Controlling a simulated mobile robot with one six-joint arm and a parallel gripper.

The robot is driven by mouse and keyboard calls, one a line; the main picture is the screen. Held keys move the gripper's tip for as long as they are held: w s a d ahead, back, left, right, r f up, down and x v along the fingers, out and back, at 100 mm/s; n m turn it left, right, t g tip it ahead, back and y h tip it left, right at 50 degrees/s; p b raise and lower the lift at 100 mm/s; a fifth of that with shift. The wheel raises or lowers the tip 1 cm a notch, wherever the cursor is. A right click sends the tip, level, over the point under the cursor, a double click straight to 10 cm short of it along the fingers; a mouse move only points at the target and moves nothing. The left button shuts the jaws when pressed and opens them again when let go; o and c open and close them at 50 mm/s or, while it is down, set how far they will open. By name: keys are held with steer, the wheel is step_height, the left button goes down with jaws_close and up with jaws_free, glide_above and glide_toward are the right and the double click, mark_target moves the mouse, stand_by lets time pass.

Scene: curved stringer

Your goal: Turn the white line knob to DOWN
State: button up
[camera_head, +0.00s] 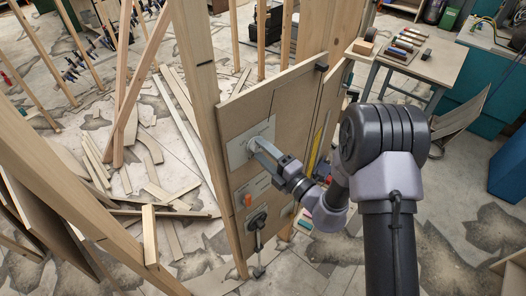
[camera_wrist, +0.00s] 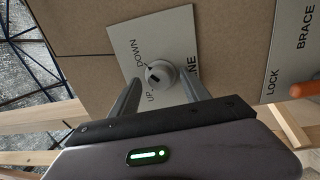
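The white line knob (camera_wrist: 160,73) is a round, pale grey-white knob on a light square plate (camera_wrist: 177,36) marked UP, DOWN and LINE. A small dark mark shows on the knob's side towards the lettering; its exact setting is hard to tell. In the wrist view my gripper (camera_wrist: 159,87) is open, with one finger on each side of the knob and visible gaps between. In the head view my gripper (camera_head: 262,148) reaches the plate (camera_head: 240,150) on the upright wooden panel, and the knob is hidden behind the fingers.
Below the plate, the panel carries an orange handle (camera_head: 248,200) and a black lever (camera_head: 257,221). A second plate (camera_wrist: 290,50) reads LOCK and BRACE. A wooden post (camera_head: 203,110) stands left of the panel. Loose boards lie on the floor; a tool table (camera_head: 432,67) stands back right.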

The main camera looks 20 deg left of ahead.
steer(key=b+v, duration=0.4)
steer(key=v, duration=1.3)
steer(key=shift+s+d, duration=0.15)
steer(key=shift+s, duration=0.05)
